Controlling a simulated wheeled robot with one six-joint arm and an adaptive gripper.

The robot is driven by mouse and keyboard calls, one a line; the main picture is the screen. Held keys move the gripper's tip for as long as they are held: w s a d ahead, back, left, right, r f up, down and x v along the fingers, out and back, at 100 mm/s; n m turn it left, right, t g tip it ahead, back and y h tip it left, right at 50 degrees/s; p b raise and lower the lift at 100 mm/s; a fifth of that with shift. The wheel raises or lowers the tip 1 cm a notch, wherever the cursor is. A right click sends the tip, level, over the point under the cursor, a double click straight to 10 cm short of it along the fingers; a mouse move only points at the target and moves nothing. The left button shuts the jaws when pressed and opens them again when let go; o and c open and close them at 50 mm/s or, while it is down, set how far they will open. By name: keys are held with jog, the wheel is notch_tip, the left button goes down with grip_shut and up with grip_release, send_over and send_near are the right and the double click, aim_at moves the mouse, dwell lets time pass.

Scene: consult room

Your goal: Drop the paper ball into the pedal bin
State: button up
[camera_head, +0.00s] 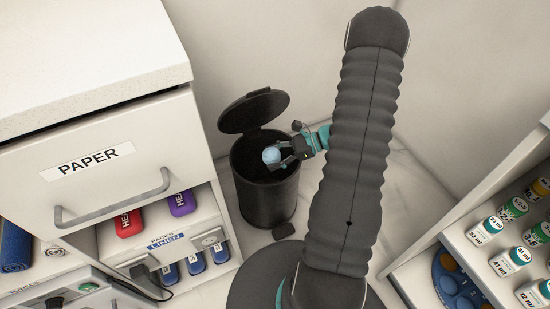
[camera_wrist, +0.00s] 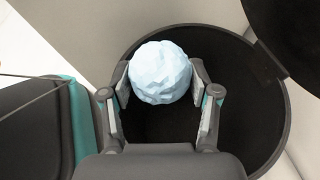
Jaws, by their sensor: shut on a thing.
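The pale blue, crumpled paper ball (camera_head: 271,156) is held between the fingers of my gripper (camera_head: 283,160) over the mouth of the black pedal bin (camera_head: 266,199). The bin's round lid (camera_head: 253,109) stands open at its back. In the wrist view, the paper ball (camera_wrist: 160,72) sits between the two fingertips of my gripper (camera_wrist: 162,82), with the dark inside of the bin (camera_wrist: 235,80) behind it. The ball lies within the outline of the rim in that view. Its exact height against the rim is hard to tell.
A white cabinet with a drawer marked PAPER (camera_head: 92,160) stands close to the left of the bin. A shelf of capped vials (camera_head: 490,229) is at the right. Walls rise behind the bin. Pale floor (camera_head: 312,172) shows right of the bin.

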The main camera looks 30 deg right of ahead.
jog(key=o, duration=0.8)
jog(key=v, duration=1.2)
jog(key=shift+f, duration=0.1)
